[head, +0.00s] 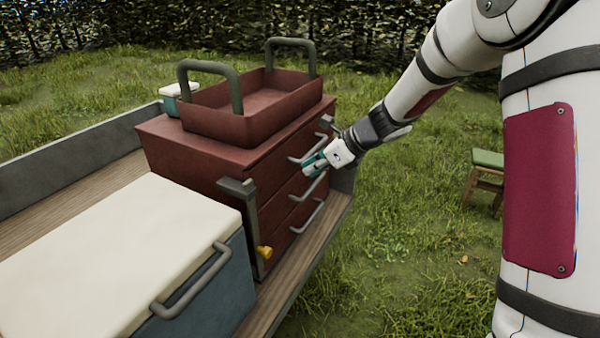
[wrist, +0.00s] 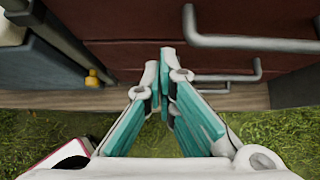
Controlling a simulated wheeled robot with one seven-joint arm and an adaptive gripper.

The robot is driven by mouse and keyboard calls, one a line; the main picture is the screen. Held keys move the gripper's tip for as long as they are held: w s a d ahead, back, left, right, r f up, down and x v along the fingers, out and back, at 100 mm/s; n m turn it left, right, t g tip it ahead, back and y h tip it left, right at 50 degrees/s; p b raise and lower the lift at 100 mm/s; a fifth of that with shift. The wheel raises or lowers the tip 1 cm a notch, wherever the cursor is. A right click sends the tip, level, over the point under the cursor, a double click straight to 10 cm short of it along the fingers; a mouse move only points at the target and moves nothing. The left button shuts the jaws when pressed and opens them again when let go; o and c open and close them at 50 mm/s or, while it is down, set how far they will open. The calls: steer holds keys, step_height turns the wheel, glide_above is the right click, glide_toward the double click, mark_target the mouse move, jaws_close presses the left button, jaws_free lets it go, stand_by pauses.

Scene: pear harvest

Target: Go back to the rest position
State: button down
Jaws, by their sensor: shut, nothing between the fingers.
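My gripper (head: 316,163) is shut and empty, with white and teal fingers. In the head view it is at the front of a dark red drawer chest (head: 190,160), close to the grey bar handles. In the wrist view my gripper (wrist: 163,88) points at the lower drawer fronts, with a handle (wrist: 235,76) just beyond and to the right of the fingertips. I cannot tell whether the fingers touch a handle. All the drawers look closed.
A red tray (head: 215,125) with two grey hoop handles sits on the chest. A cooler (head: 215,285) with a cream lid stands at the front left. Both stand on a wooden cart bed (head: 318,235). A green-topped stool (head: 487,160) stands right on open grass.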

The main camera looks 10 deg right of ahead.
steer(key=v, duration=0.7)
steer(key=s+a+r+n+g+h, duration=0.1)
steer(key=s+r+n, duration=0.25)
steer(key=s, duration=0.25)
steer(key=s+r+n+p, duration=0.1)
steer(key=s+r+n, duration=0.1)
steer(key=s+n, duration=0.35)
steer(key=s+a+r+n+g+h, duration=0.1)
steer(key=s+r+n, duration=0.2)
steer(key=s, duration=0.3)
steer(key=s+d+n+h, duration=0.2)
steer(key=s+n, duration=0.4)
steer(key=s, duration=0.4)
steer(key=s+d+r+n+t+h, duration=0.1)
steer(key=s+d+n+h, duration=0.2)
steer(key=s+n, duration=0.4)
steer(key=s+d+p, duration=0.1)
steer(key=s, duration=0.2)
steer(key=shift+d, duration=0.4)
steer(key=shift+w, duration=0.15)
